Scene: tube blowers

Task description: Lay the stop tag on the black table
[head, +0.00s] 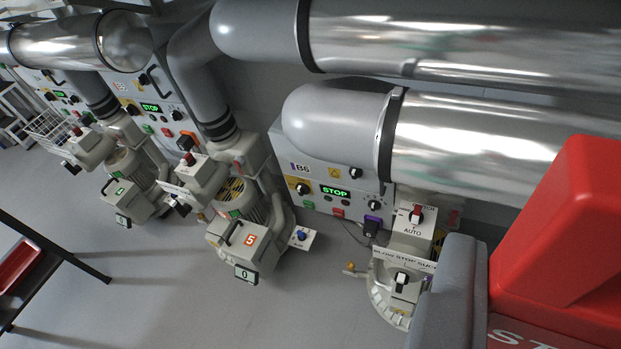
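The stop tag (565,235) is a large red piece at the lower right, with white letters starting "ST" on its lower part. It is cut off by the picture's edge. My gripper (487,290) shows one grey finger, pressed close along the left side of the tag. The other finger is hidden or out of view, and the tag appears held. The black table (50,245) is at the far left, with only its dark edge and part of its frame showing. It is well apart from my gripper.
A red tray (17,266) is at the black table. Blower machines with grey motors (240,235) stand along the wall, one marked B6 (301,167). Shiny pipes (470,45) run overhead. Grey floor (150,300) lies open between the table and machines.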

